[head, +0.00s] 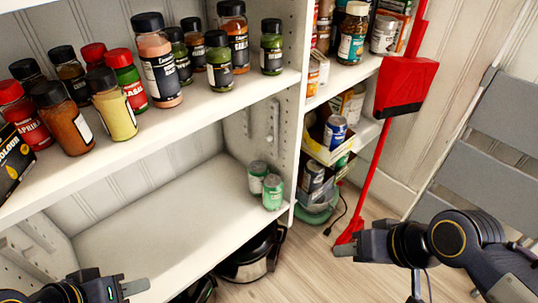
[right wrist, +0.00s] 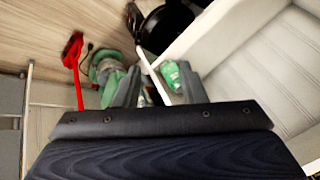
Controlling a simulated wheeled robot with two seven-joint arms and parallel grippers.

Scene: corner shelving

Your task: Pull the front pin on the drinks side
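Two green drink cans (head: 265,184) stand at the right end of the white lower shelf (head: 160,222), beside the white upright (head: 294,120). I cannot make out the front pin at that end in either view. My right gripper (head: 352,240) is right of the upright, over the floor. In the right wrist view its two fingers (right wrist: 158,88) are apart, with nothing seen held between them. A green can (right wrist: 172,75) shows behind the right finger. My left gripper (head: 128,287) is at the bottom left, in front of the lower shelf; its finger gap is unclear.
Spice jars (head: 160,62) crowd the upper shelf (head: 195,110). A black pot (head: 250,255) sits on the floor below the lower shelf. A red long-handled dustpan (head: 404,85) and a grey folded ladder (head: 485,150) stand at right. Side shelves hold cans and boxes. The lower shelf's middle is bare.

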